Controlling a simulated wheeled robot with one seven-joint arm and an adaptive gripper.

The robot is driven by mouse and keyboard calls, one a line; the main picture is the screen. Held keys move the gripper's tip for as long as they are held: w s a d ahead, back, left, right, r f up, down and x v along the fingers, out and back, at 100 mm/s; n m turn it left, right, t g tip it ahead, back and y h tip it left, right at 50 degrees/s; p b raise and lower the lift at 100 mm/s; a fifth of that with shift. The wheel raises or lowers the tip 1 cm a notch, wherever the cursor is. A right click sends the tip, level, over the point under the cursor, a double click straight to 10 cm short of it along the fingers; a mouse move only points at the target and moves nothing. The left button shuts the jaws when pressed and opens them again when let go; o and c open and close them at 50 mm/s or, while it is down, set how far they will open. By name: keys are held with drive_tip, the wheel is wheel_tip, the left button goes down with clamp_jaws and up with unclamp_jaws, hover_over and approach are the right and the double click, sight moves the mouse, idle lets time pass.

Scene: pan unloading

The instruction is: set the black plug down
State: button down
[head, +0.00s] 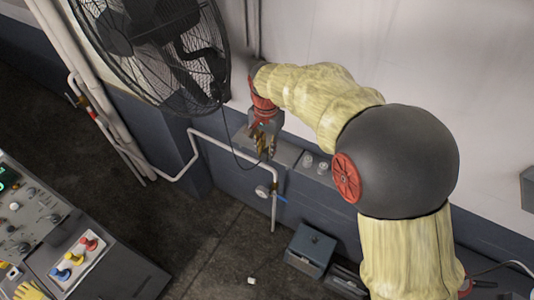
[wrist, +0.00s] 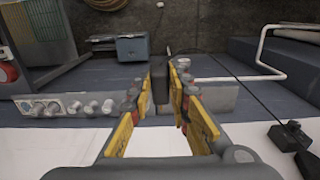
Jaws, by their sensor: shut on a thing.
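My gripper (head: 264,146) points down by the wall, below the fan; its yellow fingers (wrist: 159,95) show large in the wrist view. They are closed on the black plug (wrist: 160,84), a dark upright block between the fingertips. In the head view the plug is too small to tell apart from the fingers. A thin black cable (head: 230,142) hangs from the fan and runs to the gripper. The plug appears held near the wall ledge (wrist: 120,80); I cannot tell whether it touches it.
A grey panel with several round fittings (wrist: 75,106) sits along the ledge. A large caged fan (head: 150,45) hangs close to my gripper. A white pipe (head: 225,140) bends along the wall. A blue-grey box (head: 310,250) stands below. A control console (head: 60,235) is at lower left.

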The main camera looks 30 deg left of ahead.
drive_tip(key=shift+s+d+f, duration=0.1)
drive_tip(key=shift+s+d, duration=0.25)
drive_tip(key=shift+s, duration=0.2)
drive_tip(key=shift+s+d+b, duration=0.2)
drive_tip(key=shift+b, duration=0.4)
drive_tip(key=shift+w+a+f+b, duration=0.2)
drive_tip(key=shift+w+a+b, duration=0.05)
drive_tip(key=shift+w+b, duration=0.15)
drive_tip(key=shift+w+a+f+b, duration=0.2)
drive_tip(key=shift+w+b, duration=0.1)
drive_tip(key=shift+w, duration=0.1)
drive_tip(key=shift+b, duration=0.35)
drive_tip(key=s+d+f+n+y+b, duration=0.1)
drive_tip(key=s+d+f+n+b, duration=0.3)
drive_tip(key=s+f+n+b, duration=0.1)
drive_tip(key=s+d+f+n+t+y+b, duration=0.1)
drive_tip(key=s+d+f+n+b, duration=0.3)
drive_tip(key=f+n+b, duration=0.4)
drive_tip(key=shift+s+d+f+n+y+b, duration=0.4)
drive_tip(key=shift+f+b, duration=0.3)
drive_tip(key=shift+b, duration=0.55)
